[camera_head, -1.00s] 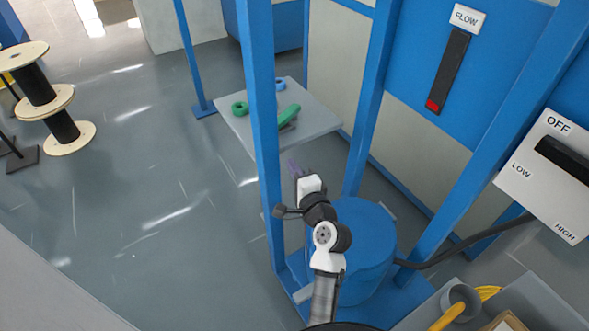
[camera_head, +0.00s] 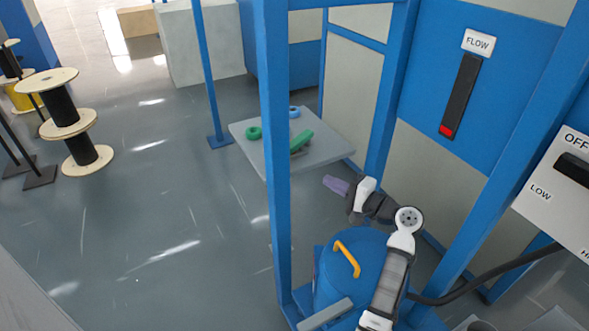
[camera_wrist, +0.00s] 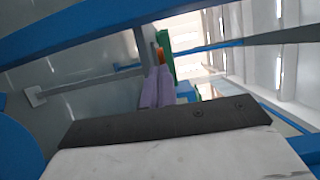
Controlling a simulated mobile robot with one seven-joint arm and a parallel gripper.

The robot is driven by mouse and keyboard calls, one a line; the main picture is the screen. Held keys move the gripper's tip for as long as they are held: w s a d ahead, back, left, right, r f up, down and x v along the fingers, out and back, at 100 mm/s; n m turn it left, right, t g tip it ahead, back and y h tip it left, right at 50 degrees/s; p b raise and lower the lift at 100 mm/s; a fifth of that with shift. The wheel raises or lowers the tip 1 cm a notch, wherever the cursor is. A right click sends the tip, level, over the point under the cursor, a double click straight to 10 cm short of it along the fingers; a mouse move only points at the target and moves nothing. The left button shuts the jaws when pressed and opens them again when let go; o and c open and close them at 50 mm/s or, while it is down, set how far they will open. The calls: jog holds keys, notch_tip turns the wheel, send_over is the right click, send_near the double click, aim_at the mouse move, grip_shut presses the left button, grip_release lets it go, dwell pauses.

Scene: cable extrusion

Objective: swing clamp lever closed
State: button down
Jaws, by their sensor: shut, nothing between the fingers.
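No part is clearly recognisable as the clamp lever. A blue drum (camera_head: 330,262) stands inside the blue frame, with a yellow handle (camera_head: 347,259) on its lid and a grey bar (camera_head: 325,313) at its front. My gripper (camera_head: 336,186) has purple fingers, shut and empty, above and behind the drum, pointing left toward the grey table. The fingers also show in the wrist view (camera_wrist: 157,86), close together.
A grey table (camera_head: 262,160) holds a long green piece (camera_head: 301,141), a green ring (camera_head: 254,133) and a blue ring (camera_head: 294,112). A blue post (camera_head: 275,170) stands before it. A FLOW slider (camera_head: 461,97) is on the blue panel.

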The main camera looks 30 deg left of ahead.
jog(key=n+g, duration=0.1)
jog(key=p, duration=0.3)
send_near(296, 144)
jog(key=s+a+f, duration=0.1)
jog(key=s+a, duration=0.4)
jog(key=a, duration=0.1)
jog(key=shift+w+a+f, duration=0.1)
jog(key=shift+w+a, duration=0.15)
jog(key=shift+a, duration=0.35)
jog(key=shift+a+p, duration=0.1)
jog(key=shift+p, duration=0.25)
jog(key=shift+s+a+m+t+p, duration=0.2)
jog(key=shift+a+m+t+p, duration=0.25)
jog(key=shift+a+t, duration=0.2)
jog(key=a+b, duration=0.1)
jog(key=a, duration=0.1)
jog(key=shift+a+f+t+b, duration=0.15)
jog(key=shift+a+t+b, duration=0.1)
jog(key=shift+a+b, duration=0.15)
jog(key=shift+w+a+m, duration=0.15)
jog(key=shift+a+m, duration=0.1)
jog(key=shift+a, duration=0.05)
jog(key=shift+d, duration=0.15)
